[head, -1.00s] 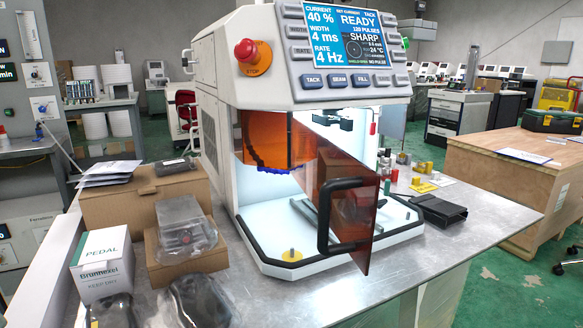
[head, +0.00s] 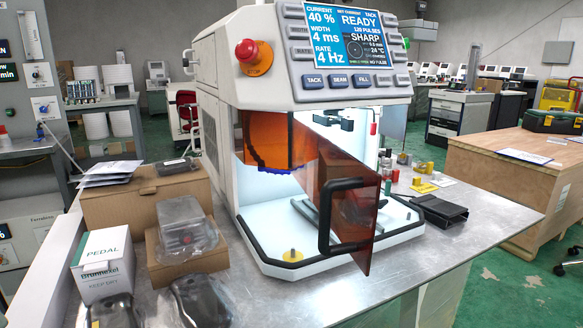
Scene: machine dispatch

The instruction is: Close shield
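The shield (head: 352,208) is a transparent orange panel on the front of the white machine (head: 218,150). It stands swung open, angled out toward me past the front edge of the base. A black bar handle (head: 325,218) is fixed on it. Through the opening I see the lit white chamber (head: 270,205), with a dark fixture inside partly behind the panel. A fixed orange window (head: 268,142) covers the upper left of the opening. The screen (head: 350,35) reads READY; its small lower text is hard to read. My gripper is not in view.
Boxes and a bagged device (head: 185,230) crowd the table left of the machine, with a PEDAL box (head: 103,263) and dark pedals (head: 203,300) in front. A black tray (head: 438,211) lies at right. The metal tabletop (head: 400,268) in front is clear.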

